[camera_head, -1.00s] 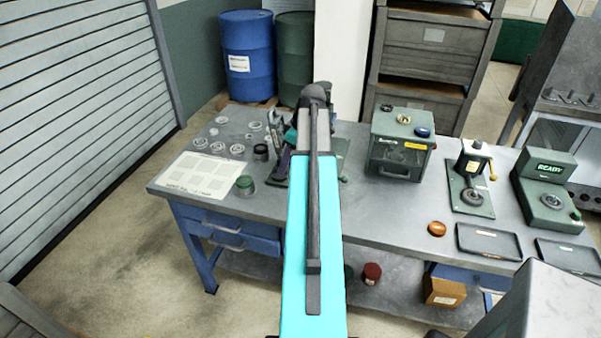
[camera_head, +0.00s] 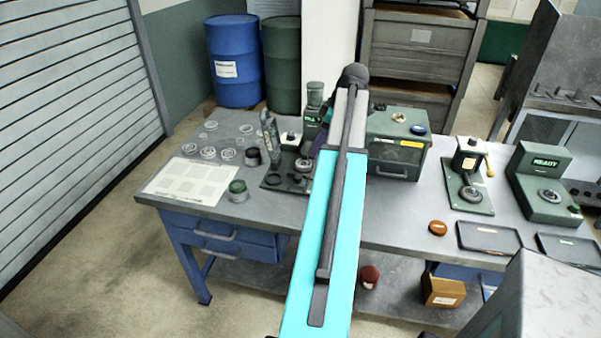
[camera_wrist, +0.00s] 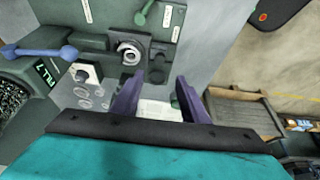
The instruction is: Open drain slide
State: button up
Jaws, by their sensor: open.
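The green grinder machine (camera_head: 313,95) stands on the bench beside my arm in the head view. Its face also shows in the wrist view (camera_wrist: 100,45), with a metal ring seat (camera_wrist: 128,53), a blue-handled lever (camera_wrist: 45,52), a green-handled lever (camera_wrist: 146,10) and a white button (camera_wrist: 85,72). I cannot tell for sure which part is the drain slide. My gripper (camera_wrist: 158,88) is open in the wrist view. Its two purple fingers stand apart with nothing between them, pointing at the machine's lower edge. In the head view my arm mostly hides the gripper.
A green box (camera_head: 397,150) stands right of my arm. A press with a yellow knob (camera_head: 468,175) and the READY station (camera_head: 545,180) stand further right. A white sheet (camera_head: 187,180), a green-topped jar (camera_head: 238,190) and several rings lie left.

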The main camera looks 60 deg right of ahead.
aim_at(299, 177)
jog(key=shift+f, duration=0.1)
jog(key=shift+p+x, duration=2.05)
jog(key=shift+x, duration=4.75)
grip_shut()
